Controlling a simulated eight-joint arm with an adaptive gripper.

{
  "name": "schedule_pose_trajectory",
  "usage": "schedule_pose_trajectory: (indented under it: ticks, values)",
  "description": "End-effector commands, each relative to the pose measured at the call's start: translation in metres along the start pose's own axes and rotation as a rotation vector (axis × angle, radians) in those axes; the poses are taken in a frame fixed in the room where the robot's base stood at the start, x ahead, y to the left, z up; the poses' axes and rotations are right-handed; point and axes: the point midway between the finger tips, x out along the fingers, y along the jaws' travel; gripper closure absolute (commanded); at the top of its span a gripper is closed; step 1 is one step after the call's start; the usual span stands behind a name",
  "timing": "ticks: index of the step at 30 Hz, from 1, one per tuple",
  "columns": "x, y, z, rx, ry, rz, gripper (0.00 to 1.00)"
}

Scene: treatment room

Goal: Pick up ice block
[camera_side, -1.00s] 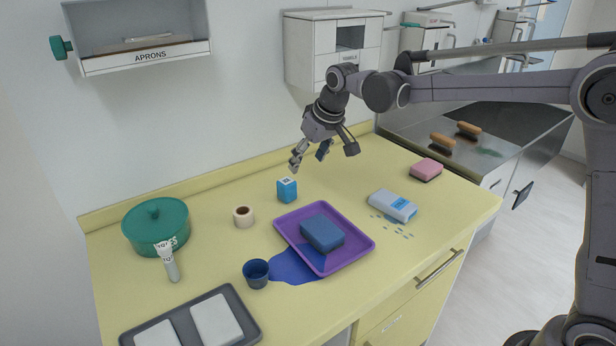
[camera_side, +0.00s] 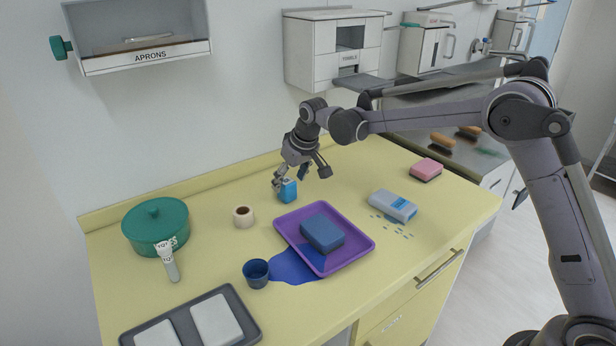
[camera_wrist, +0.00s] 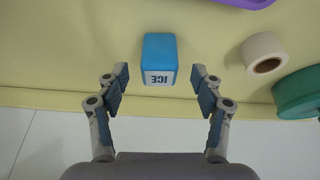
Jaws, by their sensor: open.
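The ice block is a small blue block with a white label reading ICE. It stands on the yellow counter near the wall, and shows in the side view (camera_side: 288,192) and the wrist view (camera_wrist: 160,56). My gripper (camera_side: 300,180) is just above and around the block's spot in the side view, its fingers spread. In the wrist view my gripper (camera_wrist: 160,88) is open, with one finger to each side, and the block lies centred just ahead of the fingertips. I see no contact with the block.
A tape roll (camera_side: 243,216) and a green pot (camera_side: 156,228) stand left of the block. A purple tray (camera_side: 364,241) holding a blue sponge (camera_side: 322,232) lies in front, beside a blue spill (camera_side: 291,268) and a dark cup (camera_side: 256,273). The wall is close behind.

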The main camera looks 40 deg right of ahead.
Motion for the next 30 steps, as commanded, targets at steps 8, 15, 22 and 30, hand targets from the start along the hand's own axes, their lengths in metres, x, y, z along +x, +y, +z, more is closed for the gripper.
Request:
schedule_pose_trajectory:
  ticks: [8, 15, 22, 30]
  values:
    - [0.033, 0.001, -0.004, 0.0, 0.0, 0.0, 0.33]
    - [0.036, 0.001, -0.004, 0.0, 0.0, 0.0, 0.33]
    - [0.036, 0.001, -0.004, 0.0, 0.0, 0.0, 0.79]
    - [0.036, 0.001, -0.004, 0.0, 0.0, 0.0, 0.93]
